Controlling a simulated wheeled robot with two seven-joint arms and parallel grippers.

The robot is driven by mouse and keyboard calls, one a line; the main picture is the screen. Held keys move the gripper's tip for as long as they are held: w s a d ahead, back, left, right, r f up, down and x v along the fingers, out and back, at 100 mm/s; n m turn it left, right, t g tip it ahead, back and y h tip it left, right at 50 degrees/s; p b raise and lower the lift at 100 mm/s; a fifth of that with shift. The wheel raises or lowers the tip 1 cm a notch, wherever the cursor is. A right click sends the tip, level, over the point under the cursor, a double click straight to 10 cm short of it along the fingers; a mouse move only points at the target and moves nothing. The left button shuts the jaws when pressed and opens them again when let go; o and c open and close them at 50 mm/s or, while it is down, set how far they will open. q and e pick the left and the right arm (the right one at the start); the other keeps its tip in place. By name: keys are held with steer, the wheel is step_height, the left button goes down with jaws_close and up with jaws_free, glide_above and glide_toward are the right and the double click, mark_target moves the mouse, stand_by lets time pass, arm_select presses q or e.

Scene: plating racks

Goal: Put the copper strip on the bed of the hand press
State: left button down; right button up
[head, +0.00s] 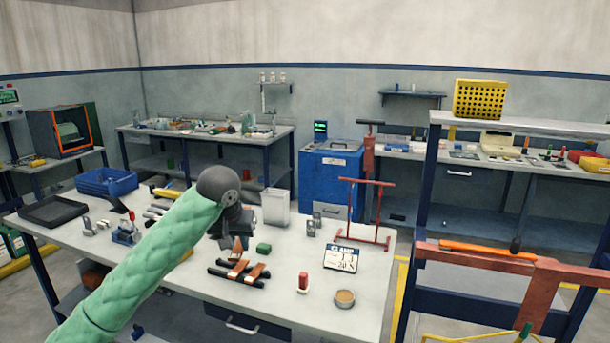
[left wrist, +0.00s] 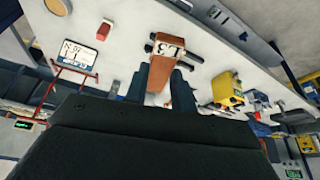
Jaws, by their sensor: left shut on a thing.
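My left gripper (head: 238,243) is above the middle of the front table, its tips partly hidden by the wrist in the head view. It is shut on a copper strip (left wrist: 160,72), which shows between the fingers (left wrist: 162,88) in the left wrist view. Copper strips (head: 257,271) lie across two dark bars (head: 222,275) on the table, just below the gripper. A small blue device with a red handle (head: 124,233) stands at the left of the table; I cannot tell for sure whether it is the hand press. My right gripper is not in view.
A blue bin (head: 106,184) and dark tray (head: 53,211) sit at the left. A blue frame rises at the right.

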arm_select(q)
steer(key=s+a+f, duration=0.1)
steer(key=s+f, duration=0.4)
steer(key=f, duration=0.3)
steer(key=s+a+f, duration=0.1)
steer(key=s+f, duration=0.4)
steer(key=f, duration=0.3)
steer(key=s+a+f+n, duration=0.1)
steer(key=s+a+f, duration=0.1)
steer(key=s+f, duration=0.3)
step_height(320, 180, down, 4)
steer(key=shift+r, duration=0.15)
steer(key=shift+r, duration=0.15)
